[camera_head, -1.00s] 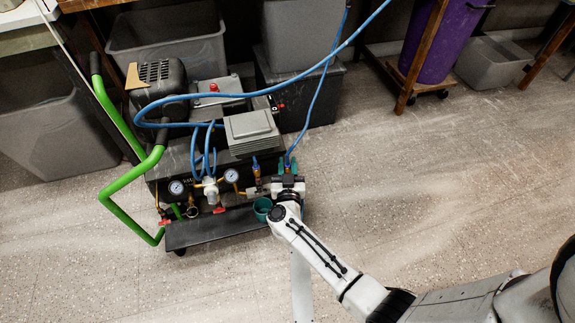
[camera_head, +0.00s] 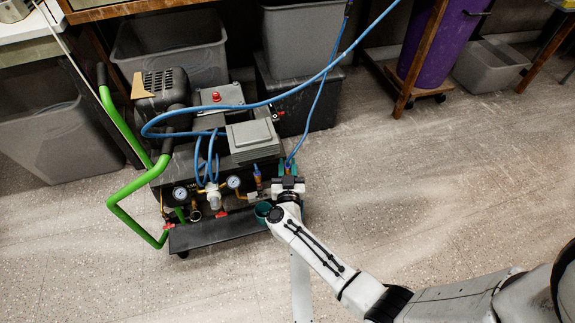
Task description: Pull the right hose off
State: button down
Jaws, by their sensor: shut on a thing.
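The right hose (camera_head: 319,94) is thin and blue. It hangs from above and runs down to the right front corner of the compressor cart. My gripper (camera_head: 288,181) is at that corner, at the hose's lower end, and looks shut on that end. The gripper body hides its fingertips and the fitting there, so I cannot tell whether the hose is still seated. A short blue hose piece with a brass fitting (camera_head: 257,178) stands just left of my gripper.
The compressor cart has a green handle (camera_head: 128,178), gauges (camera_head: 180,193) and a dark front shelf (camera_head: 215,231). Another blue hose (camera_head: 240,106) loops over its top. Grey bins (camera_head: 172,55) stand behind. The floor to the right is clear.

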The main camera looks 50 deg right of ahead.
jog(key=shift+r, duration=0.3)
jog(key=c, duration=1)
grip_release()
jog(key=shift+c, duration=0.2)
jog(key=shift+s+a, duration=0.1)
jog(key=shift+a, duration=0.05)
jog(key=p+v, duration=0.3)
jog(key=v, duration=0.7)
jog(key=shift+s+a, duration=0.15)
